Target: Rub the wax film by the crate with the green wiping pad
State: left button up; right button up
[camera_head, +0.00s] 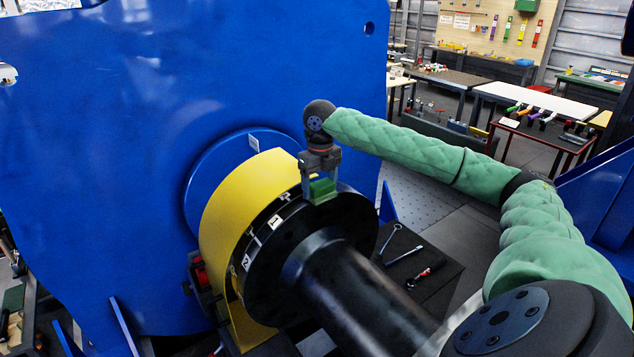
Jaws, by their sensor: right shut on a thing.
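My right gripper (320,178) points down and is shut on the green wiping pad (323,191), a small green block between its fingers. The pad is at the top edge of the black flange (272,235); I cannot tell whether it touches the metal. I cannot make out a wax film, and the pad and fingers hide part of the flange's top edge. I cannot identify the crate by the film. My left gripper is not in view.
A yellow ring (232,205) surrounds the hub behind the flange, against a large blue housing (130,130). A thick black shaft (360,300) runs toward me. Wrenches and a red-handled tool lie on a dark mat (435,290) at right. Benches stand further back.

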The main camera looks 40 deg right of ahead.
aim_at(312, 178)
jog(key=shift+w+a+f, duration=0.1)
jog(key=shift+f, duration=0.05)
jog(key=shift+w+d+f, duration=0.1)
jog(key=shift+w+d, duration=0.1)
jog(key=shift+w, duration=1.55)
jog(key=shift+r, duration=0.2)
jog(key=shift+s, duration=0.15)
jog(key=shift+s+f, duration=0.15)
jog(key=shift+s, duration=0.2)
jog(key=shift+s+a, duration=0.2)
jog(key=shift+s, duration=1.15)
jog(key=shift+r, duration=0.2)
jog(key=shift+r, duration=2.9)
